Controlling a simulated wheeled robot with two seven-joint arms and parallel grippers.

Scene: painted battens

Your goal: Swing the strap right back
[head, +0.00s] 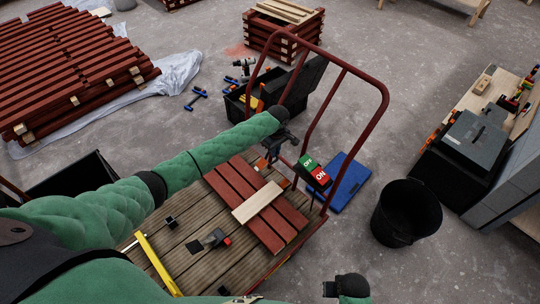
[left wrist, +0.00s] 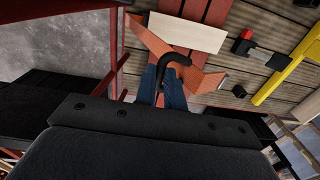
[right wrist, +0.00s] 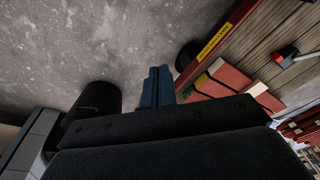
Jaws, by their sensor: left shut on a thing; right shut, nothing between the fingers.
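An orange strap (left wrist: 152,44) with a black hook (left wrist: 176,60) shows in the left wrist view. My left gripper (left wrist: 165,88) is shut on the strap near the hook, and its dark blue fingers hide the held part. In the head view my left gripper (head: 275,152) is beside the red trolley rail (head: 318,125), above the far end of several red battens (head: 255,205). A pale batten (head: 257,202) lies across them on the plank deck (head: 180,255). My right gripper (right wrist: 157,88) is shut and empty, over the grey floor to the trolley's right.
A yellow bar (head: 157,264) and a small red-and-black tool (head: 217,239) lie on the deck. A blue case (head: 347,182) and a black bucket (head: 405,212) stand on the floor to the right.

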